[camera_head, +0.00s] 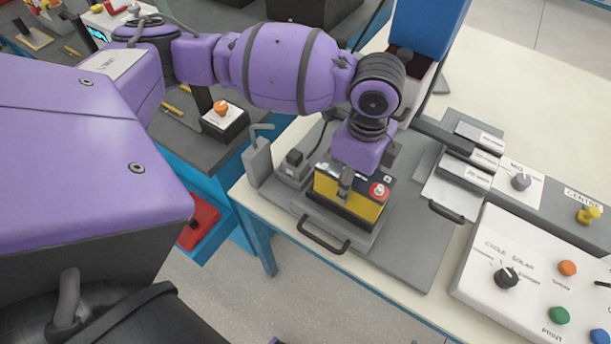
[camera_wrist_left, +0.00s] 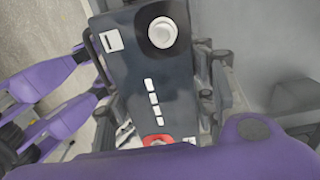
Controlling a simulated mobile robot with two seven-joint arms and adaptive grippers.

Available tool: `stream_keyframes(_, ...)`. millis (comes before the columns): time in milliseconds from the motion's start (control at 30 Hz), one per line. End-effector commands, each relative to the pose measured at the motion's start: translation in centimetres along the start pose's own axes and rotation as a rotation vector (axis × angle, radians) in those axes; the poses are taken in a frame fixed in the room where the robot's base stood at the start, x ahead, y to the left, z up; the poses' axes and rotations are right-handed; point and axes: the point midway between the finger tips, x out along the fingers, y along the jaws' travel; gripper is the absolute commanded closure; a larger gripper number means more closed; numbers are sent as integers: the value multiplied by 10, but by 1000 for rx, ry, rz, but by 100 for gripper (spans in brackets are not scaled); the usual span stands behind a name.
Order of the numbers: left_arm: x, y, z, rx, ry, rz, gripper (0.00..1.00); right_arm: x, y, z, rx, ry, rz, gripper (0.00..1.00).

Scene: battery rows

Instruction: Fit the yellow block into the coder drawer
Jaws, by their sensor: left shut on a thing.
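The yellow block (camera_head: 346,199) has yellow sides, a dark top and a red round button on the top. It stands upright at the grey station on the cream table. My left gripper (camera_head: 346,184) is shut on it from above. In the left wrist view the block's dark top (camera_wrist_left: 155,75) shows with white labels, a pale round knob and part of the red button, with dark finger parts at both sides. A dark holder with a black front handle (camera_head: 323,236) lies below the block; it may be the coder drawer. I cannot tell whether the block is fully seated. My right gripper is not in view.
A white control panel (camera_head: 530,280) with knobs and coloured buttons stands at the right. Grey labelled modules (camera_head: 470,165) lie behind it. A small grey box (camera_head: 257,160) stands left of the block. A red tray (camera_head: 199,222) sits by the blue bench. The grey plate (camera_head: 415,235) right of the block is mostly clear.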

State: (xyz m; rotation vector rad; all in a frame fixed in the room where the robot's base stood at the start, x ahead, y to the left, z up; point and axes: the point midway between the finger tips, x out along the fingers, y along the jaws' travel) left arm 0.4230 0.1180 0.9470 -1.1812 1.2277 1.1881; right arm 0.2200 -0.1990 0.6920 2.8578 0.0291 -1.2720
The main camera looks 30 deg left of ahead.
Motion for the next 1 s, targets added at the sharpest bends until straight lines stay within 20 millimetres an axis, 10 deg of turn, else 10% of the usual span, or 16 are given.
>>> stream_keyframes(1000,48,-12,8,2,2,-5,100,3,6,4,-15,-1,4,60)
